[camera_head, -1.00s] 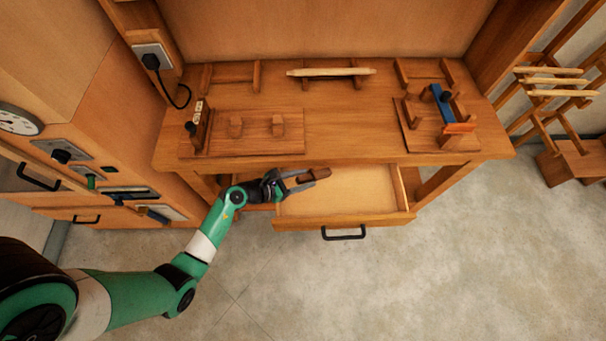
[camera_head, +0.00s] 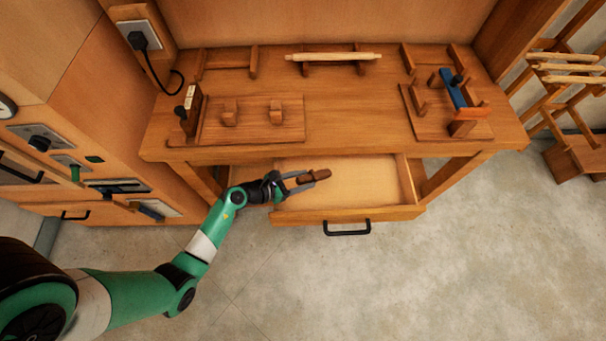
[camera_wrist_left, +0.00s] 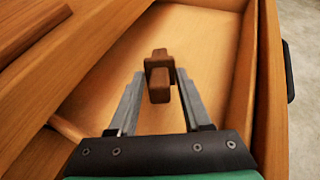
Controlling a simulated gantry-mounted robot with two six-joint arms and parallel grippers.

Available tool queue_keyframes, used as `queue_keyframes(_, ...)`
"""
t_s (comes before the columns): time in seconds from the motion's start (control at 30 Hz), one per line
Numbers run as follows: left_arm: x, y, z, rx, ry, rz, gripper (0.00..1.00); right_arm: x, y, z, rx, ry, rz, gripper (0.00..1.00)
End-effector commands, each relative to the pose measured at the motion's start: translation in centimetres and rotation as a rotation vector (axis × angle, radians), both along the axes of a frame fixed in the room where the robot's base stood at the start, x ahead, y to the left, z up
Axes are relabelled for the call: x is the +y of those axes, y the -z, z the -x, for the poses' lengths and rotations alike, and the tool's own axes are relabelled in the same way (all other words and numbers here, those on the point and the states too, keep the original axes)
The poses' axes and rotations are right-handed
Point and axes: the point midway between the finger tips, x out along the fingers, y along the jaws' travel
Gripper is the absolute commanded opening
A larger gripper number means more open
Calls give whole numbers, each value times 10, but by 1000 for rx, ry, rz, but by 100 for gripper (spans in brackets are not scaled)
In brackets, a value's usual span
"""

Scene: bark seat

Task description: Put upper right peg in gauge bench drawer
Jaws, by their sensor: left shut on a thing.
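My left gripper (camera_head: 304,181) is shut on a brown wooden peg (camera_head: 313,176). In the left wrist view the peg (camera_wrist_left: 159,75) sits between the fingertips, with a wider part beyond them. The gauge bench drawer (camera_head: 373,215) stands pulled out under the bench top, with a black handle (camera_head: 347,229). The gripper reaches over the drawer's left part. In the left wrist view the peg is above the pale, bare drawer floor (camera_wrist_left: 203,57). I cannot tell the exact gap below it. My right gripper is not in view.
The bench top (camera_head: 350,115) overhangs the drawer's back. On it stand a left fixture board (camera_head: 252,130) with two wooden pegs, a right fixture (camera_head: 437,120) with a blue bar, and a pale rod (camera_head: 333,57) on a rack. The floor in front is clear.

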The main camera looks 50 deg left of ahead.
Motion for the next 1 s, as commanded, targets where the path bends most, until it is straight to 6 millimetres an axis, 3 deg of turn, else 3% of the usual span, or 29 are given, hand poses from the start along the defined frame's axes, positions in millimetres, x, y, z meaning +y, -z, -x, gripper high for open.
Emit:
queue_keyframes(0.03,0,0,0,-1,0,0,52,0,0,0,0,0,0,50)
queue_keyframes(0.2,0,0,0,0,0,0,83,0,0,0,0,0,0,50)
queue_keyframes(0.57,1,-3,4,1,-1,0,84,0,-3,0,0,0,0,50)
queue_keyframes(0.67,3,-11,16,1,-4,1,84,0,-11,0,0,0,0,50)
queue_keyframes(1.0,13,-45,85,1,-8,2,84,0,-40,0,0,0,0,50)
